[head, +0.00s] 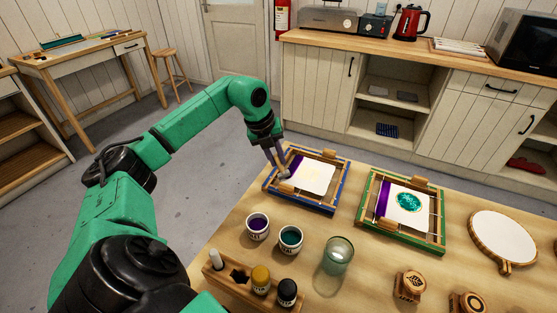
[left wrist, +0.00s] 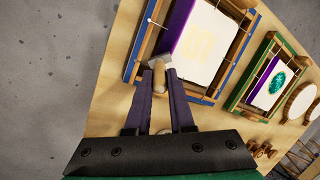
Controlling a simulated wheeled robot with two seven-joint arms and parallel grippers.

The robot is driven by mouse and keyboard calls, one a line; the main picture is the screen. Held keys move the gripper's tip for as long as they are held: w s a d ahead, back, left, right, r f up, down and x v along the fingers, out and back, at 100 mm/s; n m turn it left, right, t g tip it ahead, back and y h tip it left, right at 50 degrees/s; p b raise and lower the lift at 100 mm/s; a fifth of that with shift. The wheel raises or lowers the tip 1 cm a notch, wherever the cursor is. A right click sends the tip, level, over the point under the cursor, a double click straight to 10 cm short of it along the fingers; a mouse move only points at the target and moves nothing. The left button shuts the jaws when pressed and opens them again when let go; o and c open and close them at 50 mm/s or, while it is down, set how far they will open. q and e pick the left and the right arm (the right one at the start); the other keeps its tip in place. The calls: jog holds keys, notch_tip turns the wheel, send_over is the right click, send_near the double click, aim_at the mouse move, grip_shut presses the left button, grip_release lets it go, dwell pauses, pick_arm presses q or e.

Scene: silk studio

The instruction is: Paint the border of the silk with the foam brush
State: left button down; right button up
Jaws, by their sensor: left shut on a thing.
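The white silk (head: 312,175) is stretched in a blue frame (head: 329,209) at the table's far left. A purple band runs along its left edge, and a pale yellow motif shows faintly on it in the left wrist view (left wrist: 196,45). My left gripper (head: 279,164) is over the frame's left side, shut on the foam brush (left wrist: 159,78). The brush's wooden handle is between the fingers and its grey head is at the lower end of the purple band; contact cannot be told for sure. My right gripper is not in view.
A second silk in a green frame (head: 439,249) stands to the right. Nearer are a purple jar (head: 257,227), a teal jar (head: 290,239), a glass (head: 337,255) and a wooden holder with bottles (head: 238,290). A round hoop (head: 502,239) and stamps lie right.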

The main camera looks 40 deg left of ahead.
pick_arm(q)
jog(key=shift+s+d+r+b, duration=0.1)
jog(key=shift+s+d+b, duration=0.35)
jog(key=shift+s+d, duration=0.15)
jog(key=shift+w+d+p, duration=1.5)
jog(key=shift+d+p, duration=0.9)
jog(key=shift+d, duration=2.9)
jog(key=shift+w+a+p, duration=0.2)
jog(key=shift+w+a, duration=0.05)
jog(key=shift+w, duration=0.65)
jog(key=shift+w+a+p, duration=0.15)
jog(key=shift+w+a, duration=0.1)
jog(key=shift+w, duration=0.7)
jog(key=shift+w+a+p, duration=0.2)
jog(key=shift+w+a, duration=0.05)
jog(key=shift+w, duration=0.65)
jog(key=shift+w+a, duration=0.2)
jog(key=shift+w, duration=0.5)
jog(key=shift+w+a, duration=0.2)
jog(key=shift+w, duration=0.5)
jog(key=shift+w+a, duration=0.25)
jog(key=shift+w, duration=0.55)
jog(key=shift+w+a, duration=0.2)
jog(key=shift+w, duration=0.6)
jog(key=shift+s+a, duration=1.6)
jog(key=shift+a, duration=3.95)
jog(key=shift+a+r+p, duration=0.1)
jog(key=shift+r+p, duration=2.75)
jog(key=shift+p, duration=0.1)
